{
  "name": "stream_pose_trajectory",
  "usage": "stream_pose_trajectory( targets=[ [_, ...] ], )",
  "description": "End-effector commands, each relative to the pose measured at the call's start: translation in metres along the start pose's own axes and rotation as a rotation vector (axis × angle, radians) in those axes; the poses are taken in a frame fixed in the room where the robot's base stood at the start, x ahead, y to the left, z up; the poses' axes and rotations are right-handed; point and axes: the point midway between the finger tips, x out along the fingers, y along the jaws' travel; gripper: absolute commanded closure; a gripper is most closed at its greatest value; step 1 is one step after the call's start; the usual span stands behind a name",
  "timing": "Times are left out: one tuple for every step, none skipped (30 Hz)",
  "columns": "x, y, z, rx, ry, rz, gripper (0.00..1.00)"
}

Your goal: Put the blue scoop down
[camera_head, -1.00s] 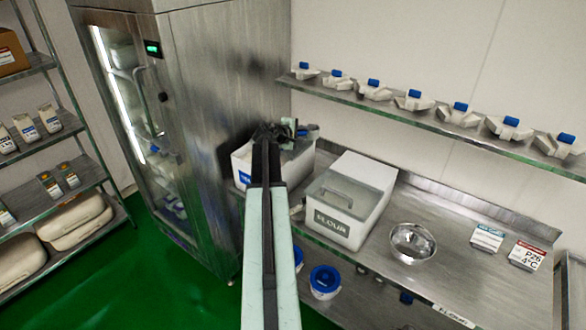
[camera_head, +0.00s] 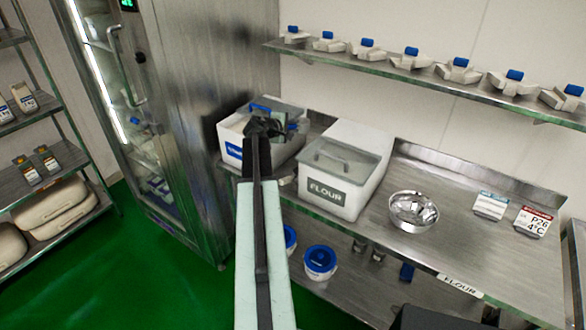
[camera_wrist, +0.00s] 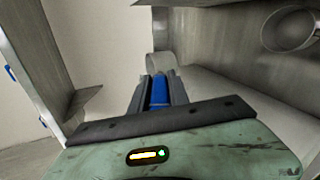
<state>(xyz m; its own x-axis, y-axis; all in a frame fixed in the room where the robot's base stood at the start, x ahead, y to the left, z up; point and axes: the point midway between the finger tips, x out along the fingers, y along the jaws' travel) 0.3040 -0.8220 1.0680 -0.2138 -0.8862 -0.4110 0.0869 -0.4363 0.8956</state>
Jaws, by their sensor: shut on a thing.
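My gripper (camera_head: 264,126) is over the open-looking white bin with a blue label (camera_head: 234,151) at the back left of the steel counter. In the wrist view my gripper (camera_wrist: 159,92) is shut on the blue handle of the scoop (camera_wrist: 159,94). The scoop's pale, rounded end shows just beyond the fingertips. In the head view the gripper and arm hide most of the scoop. Whether the scoop touches the bin cannot be told.
A white FLOUR bin (camera_head: 362,181) with a clear lid stands right of the gripper. A steel bowl (camera_head: 413,211) and two label cards (camera_head: 490,205) sit further right. A shelf (camera_head: 420,69) with several blue-topped scoops runs above. A steel cabinet (camera_head: 190,110) stands left.

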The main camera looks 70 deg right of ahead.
Motion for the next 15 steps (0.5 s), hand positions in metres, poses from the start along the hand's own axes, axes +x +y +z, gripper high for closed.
stream_pose_trajectory(
  targets=[
    [0.008, -0.017, -0.003, -0.001, 0.0, 0.001, 1.0],
    [0.01, -0.022, -0.004, -0.001, 0.0, 0.001, 1.0],
    [0.013, -0.028, -0.005, -0.001, 0.0, 0.001, 1.0],
    [0.015, -0.032, -0.006, -0.001, 0.0, 0.001, 1.0],
    [0.017, -0.037, -0.007, -0.001, 0.0, 0.001, 1.0],
    [0.019, -0.042, -0.008, -0.001, 0.0, 0.001, 1.0],
    [0.021, -0.047, -0.009, 0.0, 0.0, 0.001, 1.0],
    [0.023, -0.051, -0.01, -0.001, 0.0, 0.001, 1.0],
    [0.026, -0.056, -0.011, 0.0, 0.0, 0.001, 1.0],
    [0.028, -0.06, -0.011, 0.0, 0.0, 0.001, 1.0],
    [0.029, -0.064, -0.012, 0.0, 0.0, 0.001, 1.0],
    [0.032, -0.07, -0.013, 0.0, 0.0, 0.001, 1.0],
    [0.034, -0.073, -0.014, -0.001, 0.0, 0.001, 1.0],
    [0.036, -0.077, -0.015, -0.001, 0.0, 0.001, 1.0],
    [0.038, -0.083, -0.016, 0.0, 0.0, 0.001, 1.0]
  ],
)
